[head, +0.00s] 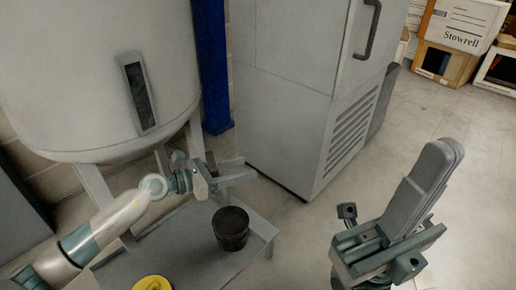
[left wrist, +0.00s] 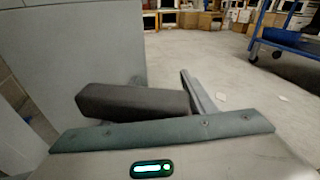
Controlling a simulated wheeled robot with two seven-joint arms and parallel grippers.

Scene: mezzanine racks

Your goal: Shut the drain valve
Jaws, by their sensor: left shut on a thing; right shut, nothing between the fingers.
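My left gripper (head: 238,170) is under the grey tank (head: 95,70), its fingers pointing right, with a gap between them. In the left wrist view a dark bar (left wrist: 130,101), apparently the drain valve's handle, lies across the front of the gripper (left wrist: 165,80). My left gripper is shut on it; the bar hides most of the left finger. The valve body cannot be made out clearly. My right gripper (head: 440,150) is shut and empty, raised over the floor at the right.
A black bucket (head: 231,229) stands on a low grey platform (head: 185,245) below my left gripper. A yellow round thing (head: 152,283) is at its front. A tall grey cabinet (head: 290,95) stands behind. Cardboard boxes (head: 445,63) are at the back right. The floor between is clear.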

